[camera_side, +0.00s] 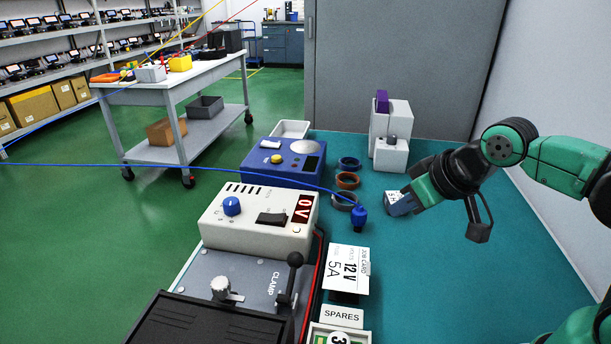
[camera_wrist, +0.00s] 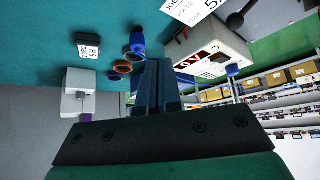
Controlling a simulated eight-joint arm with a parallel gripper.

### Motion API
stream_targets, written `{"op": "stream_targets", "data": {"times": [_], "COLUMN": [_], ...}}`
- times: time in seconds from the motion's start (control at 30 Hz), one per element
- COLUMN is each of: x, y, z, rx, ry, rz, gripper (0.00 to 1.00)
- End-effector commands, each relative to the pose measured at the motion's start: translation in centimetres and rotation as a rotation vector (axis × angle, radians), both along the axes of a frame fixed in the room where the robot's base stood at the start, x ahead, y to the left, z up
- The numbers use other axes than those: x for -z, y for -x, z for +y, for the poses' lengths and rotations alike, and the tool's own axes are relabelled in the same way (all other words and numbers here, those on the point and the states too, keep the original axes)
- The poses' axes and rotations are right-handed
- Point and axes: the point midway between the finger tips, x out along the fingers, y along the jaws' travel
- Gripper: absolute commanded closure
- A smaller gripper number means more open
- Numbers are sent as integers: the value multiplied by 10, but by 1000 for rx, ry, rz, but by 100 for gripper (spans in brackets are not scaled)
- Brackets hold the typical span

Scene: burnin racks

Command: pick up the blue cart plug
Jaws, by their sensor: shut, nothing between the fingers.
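The blue cart plug (camera_side: 359,217) stands roughly upright on the teal mat, just right of a grey ring. A thin blue cable runs from it across the bench to the left. In the wrist view the plug (camera_wrist: 137,40) is beyond the fingertips, slightly left of them. My gripper (camera_side: 398,207) is to the right of the plug in the side view, apart from it. In the wrist view its fingers (camera_wrist: 158,66) are together with nothing between them.
A white power supply (camera_side: 258,218) reading 0 V and a blue instrument (camera_side: 283,163) stand left of the plug. Several rings, including an orange one (camera_side: 347,181), lie behind it. White blocks (camera_side: 390,153) stand farther back.

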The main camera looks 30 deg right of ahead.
Motion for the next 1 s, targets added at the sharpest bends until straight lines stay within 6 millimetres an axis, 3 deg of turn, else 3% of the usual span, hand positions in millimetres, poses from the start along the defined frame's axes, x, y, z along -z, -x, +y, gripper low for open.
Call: {"op": "stream_targets", "data": {"times": [0.37, 0.4, 0.67, 1.0], "x": [0, 0, 0, 0], "y": [0, 0, 0, -1], "z": [0, 0, 0, 0], "rx": [7, 7, 6, 23], "ry": [-5, -5, -4, -24], "rz": [-1, -1, -1, 8], "gripper": [100, 97, 25, 25]}}
